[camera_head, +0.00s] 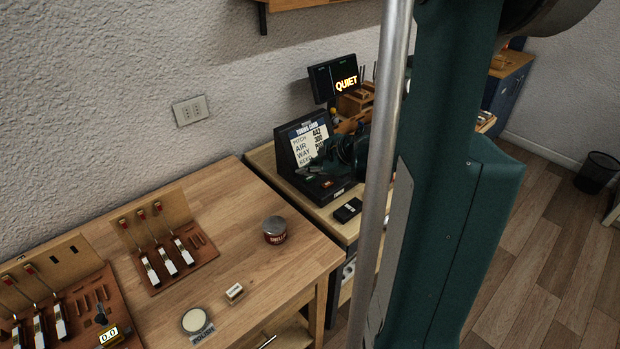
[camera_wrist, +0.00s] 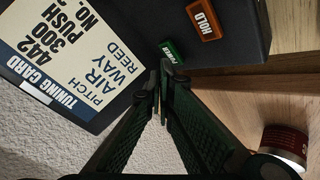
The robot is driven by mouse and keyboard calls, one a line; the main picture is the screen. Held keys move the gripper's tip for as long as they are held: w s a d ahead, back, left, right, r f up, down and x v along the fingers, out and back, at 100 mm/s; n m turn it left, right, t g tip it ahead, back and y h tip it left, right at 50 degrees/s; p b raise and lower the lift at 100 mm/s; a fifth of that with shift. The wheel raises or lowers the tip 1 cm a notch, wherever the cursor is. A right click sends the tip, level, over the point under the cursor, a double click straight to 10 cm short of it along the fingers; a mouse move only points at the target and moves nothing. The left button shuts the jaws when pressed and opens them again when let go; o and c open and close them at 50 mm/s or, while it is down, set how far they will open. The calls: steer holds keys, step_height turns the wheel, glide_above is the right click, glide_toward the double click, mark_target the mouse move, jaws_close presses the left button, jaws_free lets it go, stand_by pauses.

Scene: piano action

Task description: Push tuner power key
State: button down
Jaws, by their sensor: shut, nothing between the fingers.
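The tuner is a dark box with a sloped back, and its base (camera_head: 338,193) shows on the bench in the head view. Its dark top (camera_wrist: 135,20) fills the upper part of the wrist view. A green power key (camera_wrist: 173,51) sits near the box's edge there, with an orange HOLD key (camera_wrist: 207,20) beyond it. My gripper (camera_wrist: 159,72) is shut and empty, its tips close to the green key; contact cannot be told. In the head view my gripper (camera_head: 314,171) is over the tuner, and the green key cannot be made out.
A white tuning card (camera_wrist: 65,62) leans on the tuner's back. A small black device (camera_head: 348,210) lies in front of the tuner. A red tin (camera_head: 274,230) stands on the wooden table (camera_head: 235,195) at left.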

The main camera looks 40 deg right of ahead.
mark_target(307, 179)
steer(key=shift+f+b, duration=0.4)
steer(key=shift+f, duration=0.1)
steer(key=shift+r, duration=0.2)
stand_by(0.5)
steer(key=shift+r, duration=0.3)
steer(key=shift+r+p, duration=0.1)
steer(key=shift+p, duration=0.25)
steer(key=shift+r+p, duration=1.8)
steer(key=shift+r, duration=1.1)
stand_by(1.6)
